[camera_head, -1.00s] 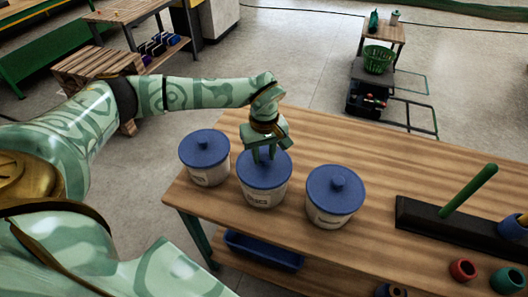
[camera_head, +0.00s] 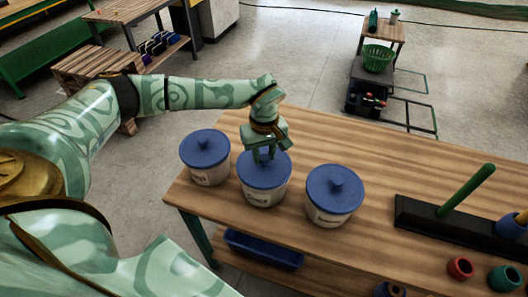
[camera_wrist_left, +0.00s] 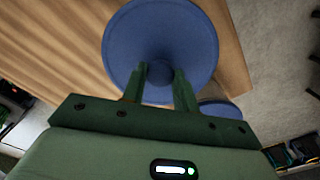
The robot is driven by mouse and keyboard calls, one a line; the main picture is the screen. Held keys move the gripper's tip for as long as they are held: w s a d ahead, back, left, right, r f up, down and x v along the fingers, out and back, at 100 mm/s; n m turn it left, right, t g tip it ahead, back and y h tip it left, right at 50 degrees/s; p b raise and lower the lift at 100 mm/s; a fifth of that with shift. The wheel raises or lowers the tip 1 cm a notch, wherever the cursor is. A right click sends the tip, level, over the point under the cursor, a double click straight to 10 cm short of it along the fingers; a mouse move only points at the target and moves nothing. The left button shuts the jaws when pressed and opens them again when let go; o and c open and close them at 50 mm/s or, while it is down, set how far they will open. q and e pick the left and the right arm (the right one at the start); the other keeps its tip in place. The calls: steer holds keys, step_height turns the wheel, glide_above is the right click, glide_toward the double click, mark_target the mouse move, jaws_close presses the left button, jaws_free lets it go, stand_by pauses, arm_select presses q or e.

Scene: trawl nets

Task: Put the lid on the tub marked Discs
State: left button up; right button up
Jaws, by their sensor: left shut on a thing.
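Three white tubs with blue lids stand in a row on the wooden table. My left gripper (camera_head: 264,155) is shut on the knob of the middle lid (camera_head: 265,174), which sits on the middle tub (camera_head: 262,197). The lid (camera_wrist_left: 160,35) also shows in the left wrist view, its knob between the fingers (camera_wrist_left: 159,84). The left tub (camera_head: 209,174) and the right tub (camera_head: 332,212) both wear lids. The labels are too small to read, so I cannot tell which tub is marked Discs. My right gripper is not in view.
To the right on the table (camera_head: 380,170) are a dark base with a green peg (camera_head: 466,190) and several coloured rings, one of them red (camera_head: 460,267). A blue bin (camera_head: 264,250) lies on the shelf below. The table behind the tubs is clear.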

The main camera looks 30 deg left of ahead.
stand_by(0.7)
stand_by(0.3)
arm_select(q)
steer(key=o, duration=1.5)
step_height(320, 180, up, 7)
steer(key=p, duration=0.7)
jaws_close()
stand_by(0.3)
steer(key=shift+f, duration=0.15)
stand_by(0.4)
